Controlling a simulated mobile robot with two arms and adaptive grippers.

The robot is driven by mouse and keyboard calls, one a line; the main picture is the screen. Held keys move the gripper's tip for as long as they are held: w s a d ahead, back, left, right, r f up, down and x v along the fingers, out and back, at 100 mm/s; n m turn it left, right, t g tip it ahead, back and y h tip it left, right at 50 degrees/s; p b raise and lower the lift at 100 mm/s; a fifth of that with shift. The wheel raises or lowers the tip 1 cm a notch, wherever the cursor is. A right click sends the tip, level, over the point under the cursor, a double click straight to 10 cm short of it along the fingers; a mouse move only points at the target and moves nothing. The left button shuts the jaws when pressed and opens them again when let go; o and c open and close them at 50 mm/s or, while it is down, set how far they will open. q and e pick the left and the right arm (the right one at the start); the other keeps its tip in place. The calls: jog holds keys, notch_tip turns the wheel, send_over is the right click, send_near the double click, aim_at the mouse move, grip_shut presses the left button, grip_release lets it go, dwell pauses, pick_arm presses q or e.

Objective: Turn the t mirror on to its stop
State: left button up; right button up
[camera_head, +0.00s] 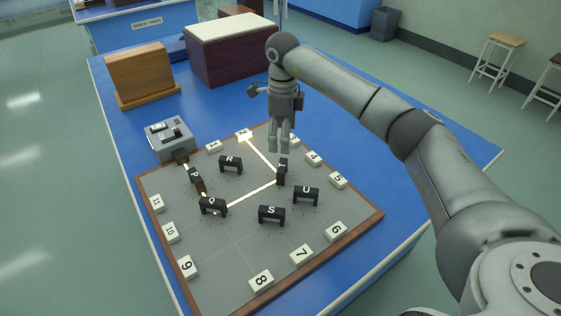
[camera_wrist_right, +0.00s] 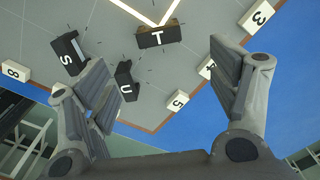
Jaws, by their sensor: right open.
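The t mirror (camera_head: 282,172) is a small black block marked with a white T on the grey board. In the right wrist view the t mirror (camera_wrist_right: 157,38) lies ahead of the fingertips, towards the top of the picture. A bright beam meets it and leaves it at an angle. My right gripper (camera_head: 280,148) hangs pointing down, just above and behind the t mirror in the head view. In the wrist view the right gripper (camera_wrist_right: 163,70) has its fingers wide apart with nothing between them. My left gripper is not in view.
Mirrors U (camera_head: 306,195), S (camera_head: 271,214), R (camera_head: 231,164), P (camera_head: 197,181) and Q (camera_head: 213,205) stand nearby on the board (camera_head: 240,260). Numbered white blocks line its edge; the beam ends at a glowing one (camera_head: 245,135). A grey lamp box (camera_head: 170,140) stands left.

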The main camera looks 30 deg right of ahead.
aim_at(282, 165)
notch_tip(282, 165, down, 10)
jog(key=shift+a+f+p, duration=0.1)
jog(key=shift+f+p, duration=0.1)
jog(key=shift+p, duration=0.75)
jog(key=shift+c, duration=0.3)
jog(key=c, duration=1)
